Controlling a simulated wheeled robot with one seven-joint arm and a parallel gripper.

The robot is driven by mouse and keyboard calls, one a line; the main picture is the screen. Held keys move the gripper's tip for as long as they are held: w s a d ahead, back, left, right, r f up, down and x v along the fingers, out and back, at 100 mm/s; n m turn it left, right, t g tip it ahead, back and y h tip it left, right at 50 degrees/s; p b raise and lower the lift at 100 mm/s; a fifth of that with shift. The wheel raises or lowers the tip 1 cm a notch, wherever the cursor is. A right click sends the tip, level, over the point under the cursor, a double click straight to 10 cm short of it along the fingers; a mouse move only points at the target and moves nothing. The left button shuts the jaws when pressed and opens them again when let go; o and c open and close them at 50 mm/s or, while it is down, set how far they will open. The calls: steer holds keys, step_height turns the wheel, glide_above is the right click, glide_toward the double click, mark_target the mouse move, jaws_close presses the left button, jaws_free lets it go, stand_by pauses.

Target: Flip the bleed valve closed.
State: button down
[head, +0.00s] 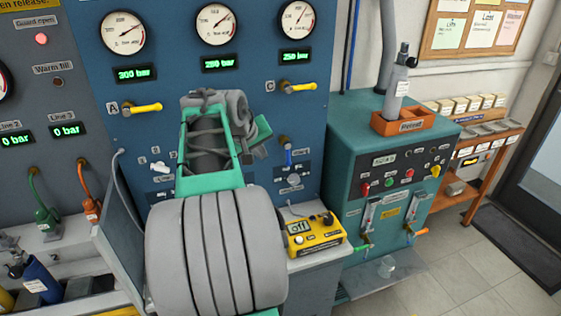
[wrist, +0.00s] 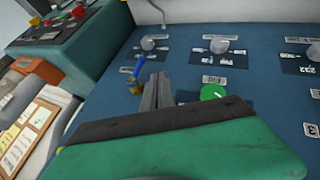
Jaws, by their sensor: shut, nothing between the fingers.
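A small valve with a blue lever (head: 288,156) and a brass body sits on the blue panel, right of my arm in the head view; its lever hangs down. I cannot read its label, so I cannot confirm that it is the bleed valve. In the wrist view the blue lever (wrist: 139,65) points up from the brass body (wrist: 134,87), just left of my fingers. My gripper (wrist: 157,84) is shut and empty. The fingers look close beside the valve; I cannot tell whether they touch it. In the head view my arm hides the fingers.
Yellow levers A (head: 143,108) and C (head: 299,87) lie horizontal below the gauges. Grey knobs (wrist: 219,45) and a green round part (wrist: 213,92) are near my fingers. A yellow meter (head: 315,236) stands on the bench. A teal cabinet (head: 350,200) stands at the right.

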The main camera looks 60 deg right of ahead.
mark_target(288, 155)
steer(key=shift+w, duration=0.1)
steer(key=s+d+f+p, duration=0.1)
steer(key=d+f+p, duration=0.2)
steer(key=d+f, duration=0.4)
steer(key=shift+s+d+f, duration=0.25)
steer(key=shift+s+d, duration=0.1)
steer(key=shift+d, duration=0.8)
steer(key=shift+s, duration=0.1)
